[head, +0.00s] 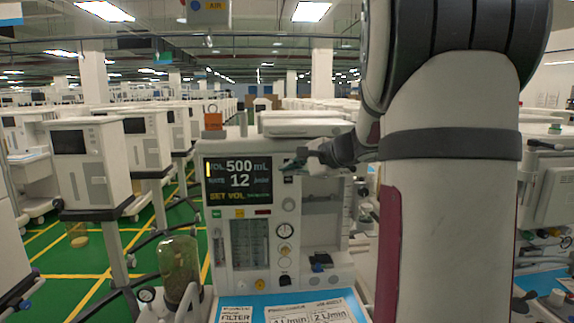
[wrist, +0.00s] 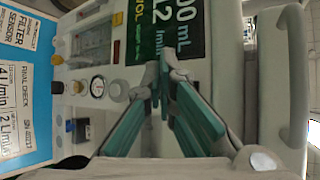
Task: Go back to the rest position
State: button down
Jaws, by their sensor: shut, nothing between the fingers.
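My gripper (head: 291,163) is shut and empty, held at the right edge of the cart's screen (head: 238,181) in the head view. In the wrist view its teal fingers (wrist: 165,72) come together at the tips, in front of the turned screen (wrist: 150,30). I cannot tell whether the tips touch the cart. The screen reads VOL 500 mL, RATE 12 and SET VOL. My arm fills much of the right of the head view and hides part of the cart (head: 262,215).
Knobs and gauges (head: 285,231) sit below the screen. A glass canister (head: 179,268) stands at the cart's left front. A blue worktop with printed cards (head: 252,300) lies below. Other carts (head: 88,165) stand left, with green floor (head: 95,262) between.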

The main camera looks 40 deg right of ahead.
jog(key=s+a+f+n+g+y, duration=0.1)
jog(key=s+a+n+g, duration=0.2)
jog(key=a, duration=0.6)
jog(key=s+a+n+y, duration=0.1)
jog(key=s+a+n, duration=0.25)
jog(key=a, duration=0.55)
jog(key=s+a+f+n+g+y, duration=0.1)
jog(key=s+a+n+g, duration=0.1)
jog(key=a+n, duration=0.45)
jog(key=s+a+f+n+g+h, duration=0.1)
jog(key=s+a+f+n, duration=0.2)
jog(key=s, duration=0.5)
jog(key=s+a+f+n+g+h, duration=0.1)
jog(key=s+a+n, duration=0.3)
jog(key=s, duration=0.4)
jog(key=shift+s+a+f+n+h, duration=0.2)
jog(key=shift+a+f+n+h, duration=0.15)
jog(key=shift+f+n+h, duration=0.4)
jog(key=shift+f, duration=0.15)
